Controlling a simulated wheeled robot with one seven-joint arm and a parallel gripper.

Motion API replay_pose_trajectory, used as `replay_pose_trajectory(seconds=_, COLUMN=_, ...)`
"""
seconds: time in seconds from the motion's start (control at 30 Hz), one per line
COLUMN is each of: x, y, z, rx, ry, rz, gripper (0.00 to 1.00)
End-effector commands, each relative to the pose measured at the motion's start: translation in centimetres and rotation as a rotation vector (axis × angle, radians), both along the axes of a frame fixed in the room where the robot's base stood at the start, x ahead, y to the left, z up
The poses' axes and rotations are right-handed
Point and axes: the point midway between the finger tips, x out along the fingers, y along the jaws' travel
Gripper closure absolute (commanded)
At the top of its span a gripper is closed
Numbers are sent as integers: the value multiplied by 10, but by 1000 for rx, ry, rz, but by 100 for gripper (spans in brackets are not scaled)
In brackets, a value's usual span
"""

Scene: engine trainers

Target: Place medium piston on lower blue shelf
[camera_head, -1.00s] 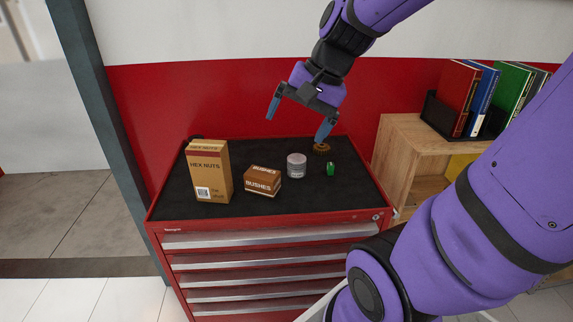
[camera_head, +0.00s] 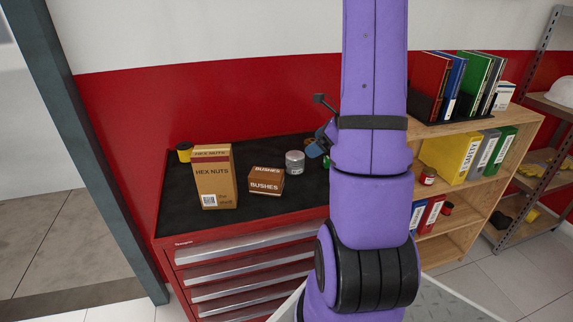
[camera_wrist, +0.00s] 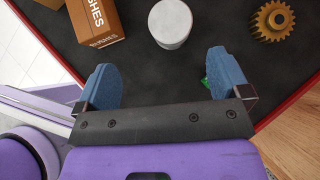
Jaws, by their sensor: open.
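A grey metal cylinder (camera_head: 294,161), which looks like the piston, stands upright on the black top of the red tool chest (camera_head: 245,240). In the wrist view the piston (camera_wrist: 170,22) lies beyond the fingertips, roughly between their lines and a little right of centre. My gripper (camera_wrist: 160,75) is open and empty, with its two blue fingers wide apart and not touching the piston. In the head view my arm hides most of the gripper, just right of the piston. I cannot make out a blue shelf in either view.
A BUSHES box (camera_head: 266,182), a HEX NUTS box (camera_head: 214,178) and a yellow-black tin (camera_head: 185,152) stand left of the piston. A brass gear (camera_wrist: 272,20) and a small green item (camera_wrist: 206,84) lie right. A wooden shelf unit (camera_head: 460,210) holds binders and books.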

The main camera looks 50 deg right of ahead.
Motion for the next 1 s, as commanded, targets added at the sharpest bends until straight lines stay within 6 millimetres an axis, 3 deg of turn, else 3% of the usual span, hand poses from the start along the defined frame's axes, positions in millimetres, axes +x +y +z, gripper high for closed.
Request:
replay_pose_trajectory(seconds=0.17, x=2, y=-6, z=-13, rx=20, ry=7, rz=-44, gripper=5)
replay_pose_trajectory(seconds=1.0, x=66, y=8, z=-80, rx=17, ry=6, rz=-40, gripper=5)
